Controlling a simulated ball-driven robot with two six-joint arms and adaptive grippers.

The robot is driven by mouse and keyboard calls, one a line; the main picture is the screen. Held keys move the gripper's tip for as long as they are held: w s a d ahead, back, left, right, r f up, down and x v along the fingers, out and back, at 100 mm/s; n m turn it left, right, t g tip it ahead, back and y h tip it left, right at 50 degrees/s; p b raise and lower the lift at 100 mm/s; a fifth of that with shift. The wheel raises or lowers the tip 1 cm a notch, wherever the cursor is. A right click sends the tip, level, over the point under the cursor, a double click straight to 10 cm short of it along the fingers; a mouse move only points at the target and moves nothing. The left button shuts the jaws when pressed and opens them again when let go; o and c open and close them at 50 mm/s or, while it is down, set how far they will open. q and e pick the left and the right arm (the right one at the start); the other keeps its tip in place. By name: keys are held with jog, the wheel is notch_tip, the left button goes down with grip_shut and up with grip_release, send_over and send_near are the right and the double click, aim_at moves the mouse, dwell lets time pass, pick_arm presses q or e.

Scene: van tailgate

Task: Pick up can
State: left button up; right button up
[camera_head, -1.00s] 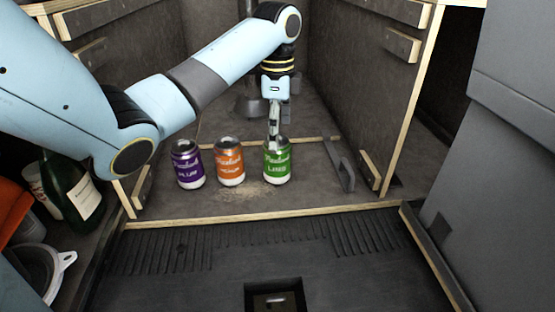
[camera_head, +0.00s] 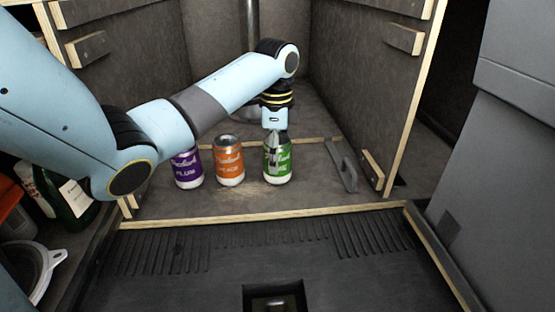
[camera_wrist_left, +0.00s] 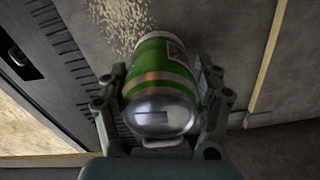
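Three cans stand upright in a row on the compartment floor in the head view: a purple can (camera_head: 187,168), an orange can (camera_head: 229,162) and a green can (camera_head: 278,162). My left gripper (camera_head: 277,146) points down over the green can, its fingers reaching down around the can's upper part. In the left wrist view the green can (camera_wrist_left: 163,80) sits between the two fingers of my left gripper (camera_wrist_left: 163,98), one on each side. I cannot tell whether both fingers press on it. My right gripper is not in view.
A wooden strip (camera_head: 265,216) edges the compartment floor at the front. A dark handle-like bar (camera_head: 345,166) lies right of the green can. A bottle (camera_head: 68,190) and a funnel (camera_head: 35,265) are at the far left. Panels close in both sides.

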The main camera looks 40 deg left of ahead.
aim_at(281, 138)
pick_arm(q)
jog(key=c, duration=0.9)
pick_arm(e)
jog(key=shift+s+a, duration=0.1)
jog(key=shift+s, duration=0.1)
